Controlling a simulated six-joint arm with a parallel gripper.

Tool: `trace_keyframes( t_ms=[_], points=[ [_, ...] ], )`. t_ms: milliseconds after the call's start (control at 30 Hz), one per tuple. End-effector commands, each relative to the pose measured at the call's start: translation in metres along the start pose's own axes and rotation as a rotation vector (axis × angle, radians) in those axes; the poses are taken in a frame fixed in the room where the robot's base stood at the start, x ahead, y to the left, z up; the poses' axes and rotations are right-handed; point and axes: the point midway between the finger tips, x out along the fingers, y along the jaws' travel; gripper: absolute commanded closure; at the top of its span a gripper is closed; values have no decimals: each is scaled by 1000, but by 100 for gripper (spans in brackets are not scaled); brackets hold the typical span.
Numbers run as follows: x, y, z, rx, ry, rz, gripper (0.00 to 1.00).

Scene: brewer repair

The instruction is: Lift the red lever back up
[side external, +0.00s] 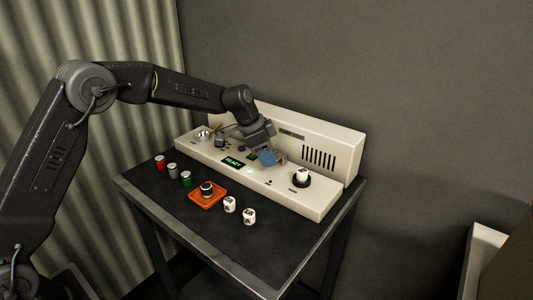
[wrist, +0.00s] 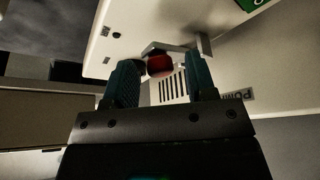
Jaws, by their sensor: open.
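The red lever (wrist: 160,65) shows in the wrist view as a dark red knob by a grey bracket on the pale brewer. It lies between my gripper's (wrist: 163,68) two teal fingers, close to the left fingertip; I cannot tell whether they touch. The fingers are apart, with a gap on the right side of the knob. In the side view my gripper (side external: 264,156) reaches down over the brewer's (side external: 320,200) front deck, right of the lit green display (side external: 233,162). The lever is hidden there behind the gripper.
On the dark table (side external: 245,255) stand red (side external: 159,162), grey (side external: 173,170) and green (side external: 186,179) canisters, an orange tray (side external: 194,199) with a dark round piece, and two white cups (side external: 229,204). Another white cup (side external: 302,174) sits on the brewer's right. The brewer's back panel (side external: 335,150) rises behind the gripper.

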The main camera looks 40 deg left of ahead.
Motion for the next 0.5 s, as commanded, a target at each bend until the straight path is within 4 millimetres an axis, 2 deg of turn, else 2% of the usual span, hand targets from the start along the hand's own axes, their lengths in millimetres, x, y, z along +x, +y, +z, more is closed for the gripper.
trace_keyframes(
  t_ms=[267, 500],
  points=[
    [2, 0, 0, 0, 0, 0, 49],
    [1, 0, 0, 0, 0, 0, 71]
  ],
)
